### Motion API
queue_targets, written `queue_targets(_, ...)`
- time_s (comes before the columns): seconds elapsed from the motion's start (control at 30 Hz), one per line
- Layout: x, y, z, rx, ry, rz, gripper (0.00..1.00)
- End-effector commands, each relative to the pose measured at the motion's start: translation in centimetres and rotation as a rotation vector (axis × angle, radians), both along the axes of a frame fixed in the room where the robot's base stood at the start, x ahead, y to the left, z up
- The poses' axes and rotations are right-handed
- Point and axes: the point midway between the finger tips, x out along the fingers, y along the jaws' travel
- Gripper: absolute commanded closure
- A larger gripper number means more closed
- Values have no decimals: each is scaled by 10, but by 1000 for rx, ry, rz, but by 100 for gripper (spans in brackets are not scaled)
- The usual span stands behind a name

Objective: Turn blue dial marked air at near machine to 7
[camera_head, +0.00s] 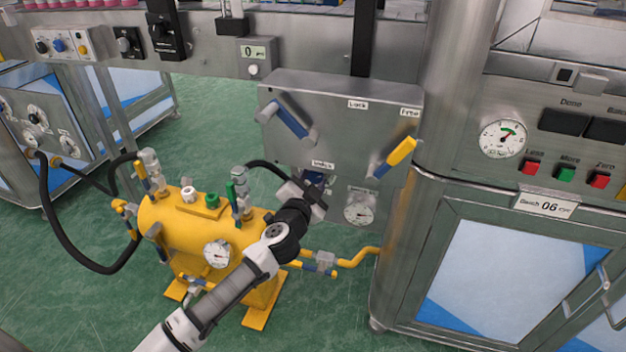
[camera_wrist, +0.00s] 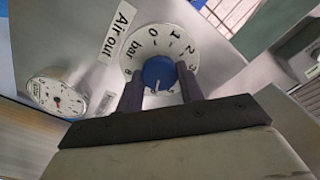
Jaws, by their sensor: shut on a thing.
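The blue dial (camera_wrist: 158,72) sits on a round white scale plate (camera_wrist: 160,42) beside a label reading "Air out" and the word "bar". The numbers 0, 1, 2, 3 and 8 show on the scale; the lower part is hidden by my gripper. A pale pointer mark on the knob points down in the wrist view, toward the hidden numbers, so I cannot read its value. My gripper (camera_wrist: 160,87) is shut on the dial, one finger at each side. In the head view, my gripper (camera_head: 313,192) is at the panel's lower left and mostly hides the dial (camera_head: 316,177).
A pressure gauge (camera_wrist: 57,94) is beside the dial; it also shows in the head view (camera_head: 359,209). Two levers, one blue (camera_head: 287,118) and one yellow-blue (camera_head: 396,156), project from the grey panel (camera_head: 350,125). A yellow tank (camera_head: 180,225) with valves stands below left, near my arm.

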Motion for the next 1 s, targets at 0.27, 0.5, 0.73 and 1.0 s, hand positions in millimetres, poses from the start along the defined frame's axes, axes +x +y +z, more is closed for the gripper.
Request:
queue_targets(0.27,0,0,0,68,-22,0,86)
queue_targets(0.5,0,-1,-1,223,-73,-1,86)
queue_targets(0.73,0,-1,-1,381,-124,-1,86)
queue_targets(1.0,-1,-1,-1,510,-166,-1,86)
